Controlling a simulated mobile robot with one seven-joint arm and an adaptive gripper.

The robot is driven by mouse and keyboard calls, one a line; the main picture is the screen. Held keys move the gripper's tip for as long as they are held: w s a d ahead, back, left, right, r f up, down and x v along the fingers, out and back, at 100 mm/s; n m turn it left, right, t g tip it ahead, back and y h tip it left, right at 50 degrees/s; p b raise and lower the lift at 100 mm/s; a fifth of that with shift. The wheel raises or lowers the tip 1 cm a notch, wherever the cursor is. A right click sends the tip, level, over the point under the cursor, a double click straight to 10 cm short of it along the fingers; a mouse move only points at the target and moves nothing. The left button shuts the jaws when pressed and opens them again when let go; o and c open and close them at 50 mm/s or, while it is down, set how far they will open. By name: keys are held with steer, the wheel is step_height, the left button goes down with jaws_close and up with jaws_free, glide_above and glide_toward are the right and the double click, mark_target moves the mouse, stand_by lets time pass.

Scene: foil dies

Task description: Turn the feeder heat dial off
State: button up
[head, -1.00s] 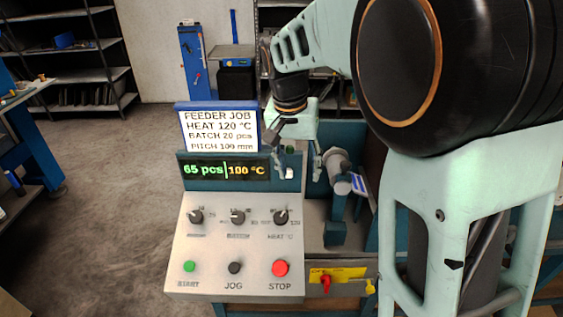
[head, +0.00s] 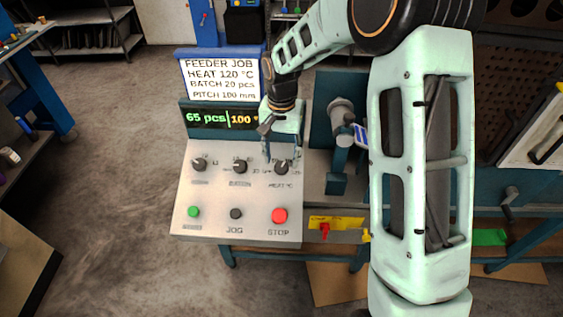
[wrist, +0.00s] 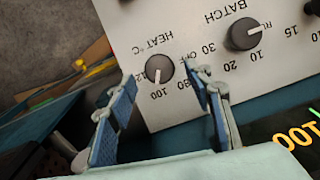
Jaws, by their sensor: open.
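The heat dial (head: 281,168) is a dark round knob at the right end of the upper row on the grey control panel (head: 238,190). In the wrist view the heat dial (wrist: 159,69) has a pale pointer mark aimed near the printed 100; OFF is printed on its other side. My gripper (head: 282,157) is open over the panel at this dial. In the wrist view its blue-padded fingers (wrist: 160,84) point at the dial from either side, with no clear contact. The display (head: 218,117) reads 65 pcs and 100, its right end hidden by my gripper.
The batch dial (head: 239,166) sits left of the heat dial. A green button (head: 193,211), a black JOG button (head: 236,213) and a red STOP button (head: 279,215) line the lower row. A sign (head: 219,79) reads HEAT 120 °C. Machine parts (head: 340,140) stand close on the right.

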mark_target(281, 166)
steer(key=shift+f, duration=1.7)
steer(key=c, duration=1.2)
